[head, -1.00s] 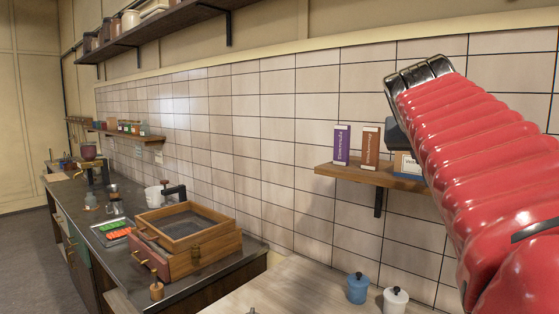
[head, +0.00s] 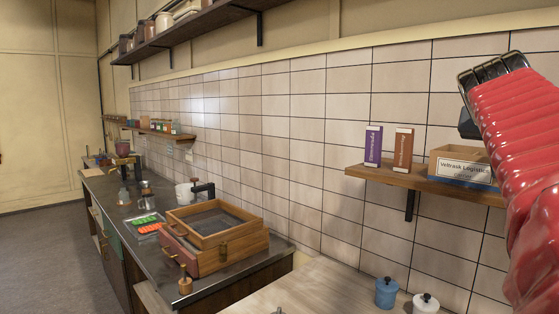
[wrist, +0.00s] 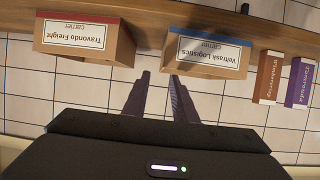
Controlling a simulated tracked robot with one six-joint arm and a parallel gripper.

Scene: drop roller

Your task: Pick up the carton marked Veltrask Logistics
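The carton marked Veltrask Logistics (head: 463,168) is an open-topped brown box with a white label and blue band, standing on the small wall shelf (head: 400,180). It also shows upside down in the wrist view (wrist: 212,49), right of centre. My gripper (wrist: 160,77) is open and empty. Its two dark fingers point toward the shelf, a little left of this carton in the wrist view, with no contact visible. In the head view my red arm covers the right side, and the fingers cannot be made out there.
A similar carton marked Travondo Freight (wrist: 78,38), red-banded, stands on the shelf left in the wrist view. Purple (head: 373,147) and brown (head: 403,149) slim boxes stand beside the Veltrask carton. Blue (head: 387,292) and white (head: 425,303) lidded jars sit on the counter below.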

